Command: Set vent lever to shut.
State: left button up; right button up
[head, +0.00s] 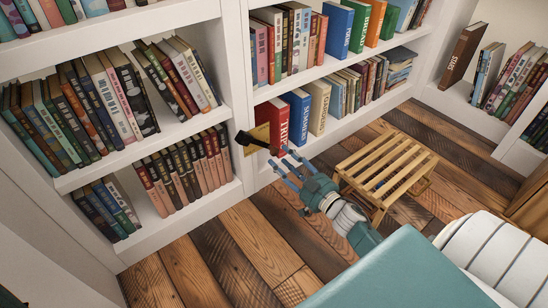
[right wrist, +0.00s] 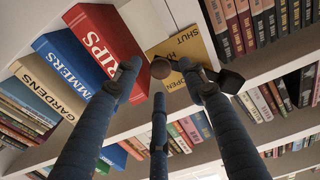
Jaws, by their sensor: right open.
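The vent lever (head: 262,144) is a dark bar with a round knob, mounted on a yellow plate (head: 262,131) at the shelf's upright. In the right wrist view the plate (right wrist: 190,45) reads SHUT toward the top and OPEN lower down. The brown knob (right wrist: 161,68) lies at the plate's left edge, between those words, near a partly hidden word. My right gripper (head: 287,168) is open and empty just below and right of the knob. In the right wrist view its fingers (right wrist: 160,78) spread around the knob; I cannot tell if they touch it. My left gripper is not in view.
A red book (head: 272,121) and a blue book (head: 297,112) stand on the shelf close to the lever. A slatted wooden stool (head: 388,168) stands on the floor right of my right gripper. Bookshelves fill the left and back. Plank floor (head: 210,250) at lower left is clear.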

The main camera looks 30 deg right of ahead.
aim_at(276, 154)
jog(key=w+b, duration=0.2)
jog(key=w, duration=0.3)
jog(key=shift+w+a, duration=0.1)
jog(key=shift+a, duration=0.1)
grip_shut()
